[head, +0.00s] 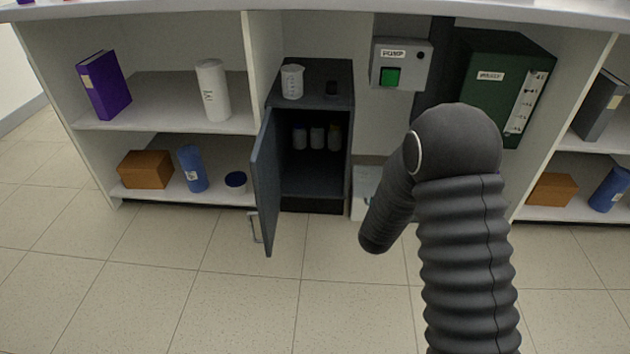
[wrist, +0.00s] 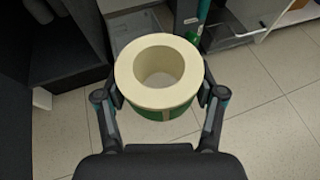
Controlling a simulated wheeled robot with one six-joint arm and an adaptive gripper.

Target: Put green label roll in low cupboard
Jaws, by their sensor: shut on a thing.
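My gripper (wrist: 160,108) is shut on the green label roll (wrist: 127,75) in the wrist view. The roll has a cream ring-shaped top with a round hole, and a green side shows below it. The roll is held above the tiled floor. The low cupboard (head: 312,185) stands dark grey under the counter in the head view, with its door (head: 265,185) swung open toward me. Several small bottles stand at the back inside it. In the head view my arm is right of the cupboard, and its links hide my gripper and the roll.
A white beaker (head: 292,82) and a small dark item stand on top of the cupboard. Left shelves hold a purple binder (head: 104,85) and a blue bottle (head: 192,168). The front floor is clear.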

